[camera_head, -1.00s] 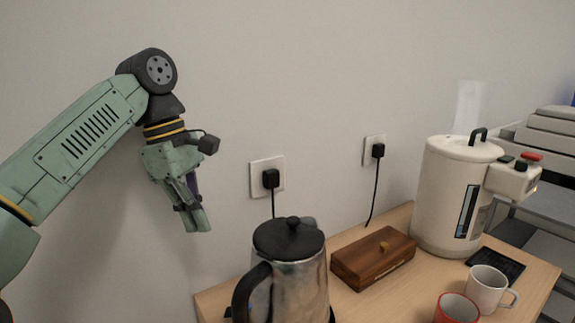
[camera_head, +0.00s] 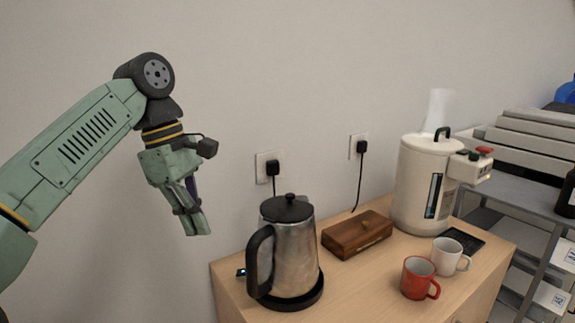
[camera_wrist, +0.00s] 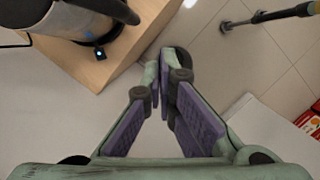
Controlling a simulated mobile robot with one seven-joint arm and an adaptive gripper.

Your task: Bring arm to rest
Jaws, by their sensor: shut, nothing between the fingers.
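My gripper (camera_head: 198,234) hangs at the left of the head view, fingers pointing down, in front of the bare wall and left of the wooden counter (camera_head: 233,292). It is shut and holds nothing. In the wrist view my gripper's fingertips (camera_wrist: 166,62) meet over the pale floor, with the counter's corner beyond them at the upper left. My arm is bent, its wrist joint higher than the gripper.
A steel kettle (camera_head: 290,257) stands near the counter's left end. A grey shelf (camera_head: 525,205) stands at the right.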

